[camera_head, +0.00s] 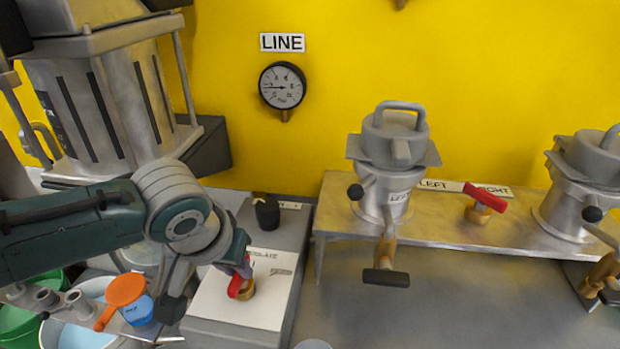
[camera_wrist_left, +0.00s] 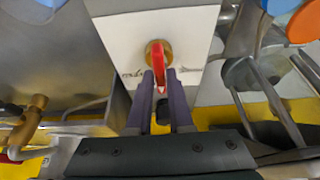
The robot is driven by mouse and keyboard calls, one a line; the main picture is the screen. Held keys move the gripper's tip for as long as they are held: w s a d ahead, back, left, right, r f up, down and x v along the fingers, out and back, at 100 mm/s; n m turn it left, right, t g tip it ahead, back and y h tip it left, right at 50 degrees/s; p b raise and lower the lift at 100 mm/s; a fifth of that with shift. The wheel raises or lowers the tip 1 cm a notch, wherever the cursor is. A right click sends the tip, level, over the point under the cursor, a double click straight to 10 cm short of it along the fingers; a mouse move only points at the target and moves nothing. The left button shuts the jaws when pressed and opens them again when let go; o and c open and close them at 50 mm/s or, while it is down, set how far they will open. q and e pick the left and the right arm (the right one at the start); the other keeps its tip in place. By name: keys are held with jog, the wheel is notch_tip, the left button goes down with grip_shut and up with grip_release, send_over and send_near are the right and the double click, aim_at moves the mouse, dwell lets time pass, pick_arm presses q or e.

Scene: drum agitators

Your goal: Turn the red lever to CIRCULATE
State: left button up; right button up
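The red lever (camera_head: 235,285) sits on a brass hub on a white plate (camera_head: 262,305) on the grey box at the lower middle of the head view. Small lettering on the plate's upper part looks like CIRCULATE. My left gripper (camera_head: 242,271) is at the lever and hides part of it. In the left wrist view the red lever (camera_wrist_left: 159,77) reaches from its hub down between the two purple fingers of the left gripper (camera_wrist_left: 160,78). The fingers are close together on both sides of it and look shut on its end. My right gripper is not in view.
A black knob (camera_head: 266,212) stands on the same box behind the plate. A steel bench (camera_head: 450,222) to the right carries lidded vessels and another red handle (camera_head: 484,197). An orange-handled item (camera_head: 124,291) and buckets are at the left. A gauge (camera_head: 282,86) labelled LINE is on the yellow wall.

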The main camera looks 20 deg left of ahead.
pick_arm(q)
jog(key=o, duration=0.4)
jog(key=shift+s+r, duration=0.15)
jog(key=shift+r, duration=0.3)
jog(key=shift+p+v, duration=1.65)
jog(key=shift+v, duration=2.85)
jog(key=shift+s, duration=0.1)
